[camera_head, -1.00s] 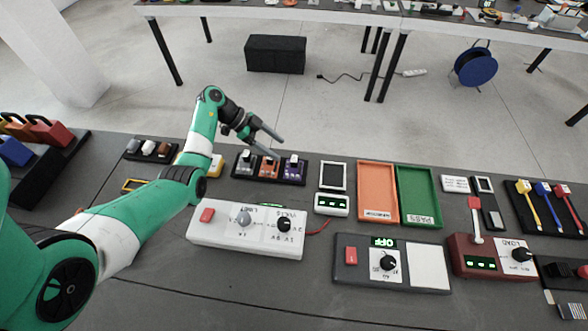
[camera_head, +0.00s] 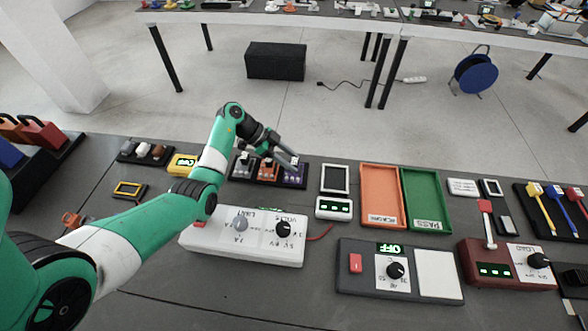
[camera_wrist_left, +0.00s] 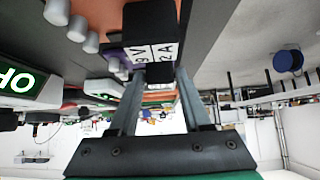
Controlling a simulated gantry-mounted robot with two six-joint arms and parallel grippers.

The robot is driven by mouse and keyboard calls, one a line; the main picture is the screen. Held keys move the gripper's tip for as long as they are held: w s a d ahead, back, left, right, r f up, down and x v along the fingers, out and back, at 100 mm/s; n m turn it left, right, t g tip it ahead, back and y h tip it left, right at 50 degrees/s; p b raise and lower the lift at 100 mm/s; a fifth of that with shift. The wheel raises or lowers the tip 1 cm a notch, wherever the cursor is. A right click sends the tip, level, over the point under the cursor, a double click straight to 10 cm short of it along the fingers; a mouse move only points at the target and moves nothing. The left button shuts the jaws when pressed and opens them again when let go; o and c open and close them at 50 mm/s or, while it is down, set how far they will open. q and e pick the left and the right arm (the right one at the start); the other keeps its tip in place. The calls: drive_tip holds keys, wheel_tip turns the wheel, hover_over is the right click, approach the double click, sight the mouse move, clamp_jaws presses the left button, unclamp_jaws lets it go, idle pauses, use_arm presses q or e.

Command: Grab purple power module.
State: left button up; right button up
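The purple power module (camera_head: 294,178) sits at the right end of a dark tray (camera_head: 241,179), beside an orange module (camera_head: 267,171) and a grey one. My left gripper (camera_head: 294,161) is over the purple module, with its fingers spread. In the left wrist view, a dark block with a white label (camera_wrist_left: 152,52) stands at the fingertips, with a bit of purple beside it. The fingers lie near the sides of that block. I cannot tell whether they touch it. My right gripper is not in view.
A white box with knobs (camera_head: 246,236) stands in front of the tray. A small meter (camera_head: 333,208) and a screen (camera_head: 335,178) lie to the right, then orange (camera_head: 380,196) and green (camera_head: 427,198) trays. A yellow item (camera_head: 183,164) lies left.

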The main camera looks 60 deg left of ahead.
sight(285, 176)
use_arm(q)
clamp_jaws()
wheel_tip(285, 176, up, 4)
drive_tip(key=p, duration=0.4)
drive_tip(key=shift+s+r, duration=0.15)
drive_tip(key=shift+r, duration=0.05)
drive_tip(key=s+d+r+p, duration=0.8)
drive_tip(key=s+p, duration=0.1)
drive_tip(key=s, duration=0.2)
drive_tip(key=shift+d+r+p, duration=0.25)
drive_tip(key=shift+r+p, duration=0.05)
drive_tip(key=shift+p, duration=0.05)
